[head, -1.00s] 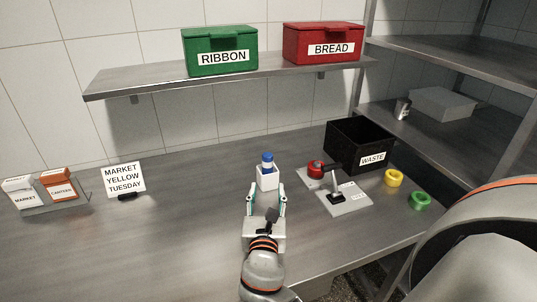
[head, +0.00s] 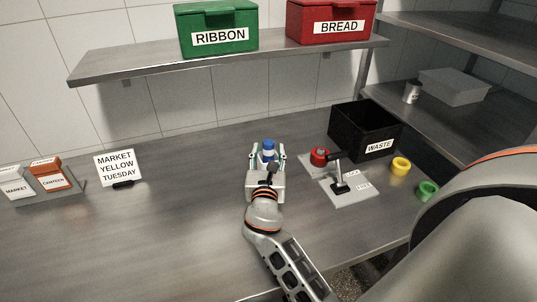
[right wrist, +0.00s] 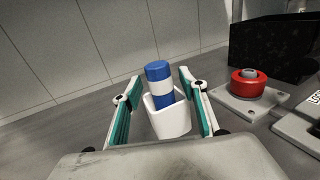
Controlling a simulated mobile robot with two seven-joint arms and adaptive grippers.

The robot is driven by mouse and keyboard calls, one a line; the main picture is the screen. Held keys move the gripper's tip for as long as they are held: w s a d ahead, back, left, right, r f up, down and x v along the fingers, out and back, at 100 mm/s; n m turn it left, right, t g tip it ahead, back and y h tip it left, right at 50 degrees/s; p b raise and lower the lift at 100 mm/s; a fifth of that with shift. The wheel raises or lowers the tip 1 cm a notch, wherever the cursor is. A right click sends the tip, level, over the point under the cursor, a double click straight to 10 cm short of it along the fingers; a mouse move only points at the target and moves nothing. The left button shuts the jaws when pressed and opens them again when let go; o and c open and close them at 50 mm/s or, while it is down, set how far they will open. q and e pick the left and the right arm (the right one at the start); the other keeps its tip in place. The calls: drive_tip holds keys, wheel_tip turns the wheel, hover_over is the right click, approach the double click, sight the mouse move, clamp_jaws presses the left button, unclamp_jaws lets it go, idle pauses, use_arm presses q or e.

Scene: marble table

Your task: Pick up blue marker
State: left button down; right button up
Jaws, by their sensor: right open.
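In the right wrist view a gap shows between each finger (right wrist: 158,88) and the marker. The marker's lower part is hidden inside the cup. My left gripper is not in view.
Right of the cup are a red button (head: 319,154), a lever plate (head: 350,191) and a black WASTE bin (head: 365,131). A shelf (head: 160,64) overhangs the back.

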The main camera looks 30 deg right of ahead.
drive_tip(key=shift+w+d, duration=0.35)
drive_tip(key=shift+w, duration=0.1)
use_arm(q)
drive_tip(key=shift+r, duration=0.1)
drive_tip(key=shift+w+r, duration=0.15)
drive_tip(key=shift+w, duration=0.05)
use_arm(e)
drive_tip(key=c, duration=1.2)
drive_tip(key=shift+r, duration=0.15)
